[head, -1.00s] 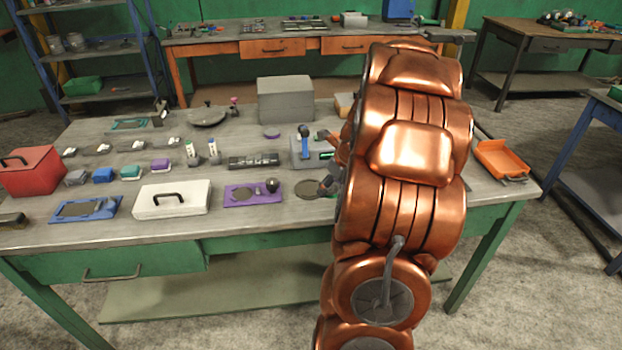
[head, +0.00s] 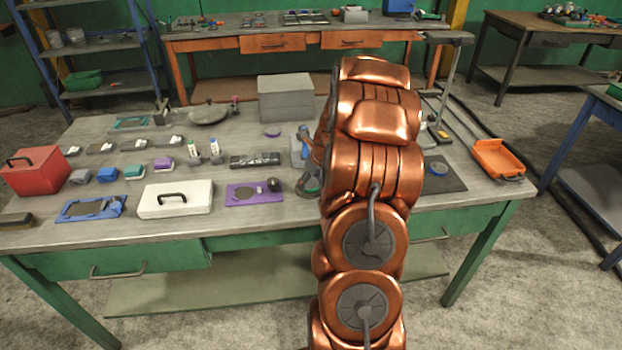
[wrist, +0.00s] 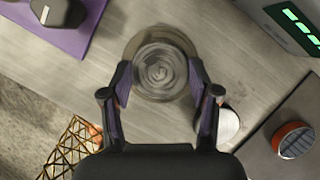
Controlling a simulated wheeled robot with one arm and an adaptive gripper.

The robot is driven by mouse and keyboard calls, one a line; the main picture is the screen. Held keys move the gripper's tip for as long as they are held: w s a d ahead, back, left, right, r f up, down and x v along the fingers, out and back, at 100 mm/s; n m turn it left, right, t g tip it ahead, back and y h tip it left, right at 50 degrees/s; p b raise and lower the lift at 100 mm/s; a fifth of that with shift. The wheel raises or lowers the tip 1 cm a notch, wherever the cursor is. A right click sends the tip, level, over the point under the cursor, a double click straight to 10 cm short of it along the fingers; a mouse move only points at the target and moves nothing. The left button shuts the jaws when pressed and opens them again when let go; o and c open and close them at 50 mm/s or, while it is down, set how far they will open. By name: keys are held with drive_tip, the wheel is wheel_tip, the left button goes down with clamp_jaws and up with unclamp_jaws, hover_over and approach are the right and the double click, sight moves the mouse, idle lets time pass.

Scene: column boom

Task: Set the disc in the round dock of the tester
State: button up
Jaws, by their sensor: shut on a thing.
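My gripper (wrist: 158,78) is shut on a round grey metal disc (wrist: 158,70) with swirled rings, one finger on each side of it. The disc is over a brownish round pad (wrist: 160,34) on the table, whose rim shows around its far side. I cannot tell whether the disc touches the pad. A grey box with green lit bars (wrist: 290,24), which may be the tester, stands at the upper right in the wrist view. In the head view my arm hides most of the gripper, the disc and that box.
A purple plate with a dark knob (head: 243,195) lies left of my arm, near a white case (head: 173,200). A dark mat (wrist: 285,150) with a red-rimmed round part (wrist: 292,139) is at the right. A large grey block (head: 286,98) stands behind.

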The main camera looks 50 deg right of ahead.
drive_tip(key=shift+f, duration=0.15)
drive_tip(key=shift+f, duration=0.15)
drive_tip(key=o, duration=1.6)
drive_tip(key=shift+o, duration=0.2)
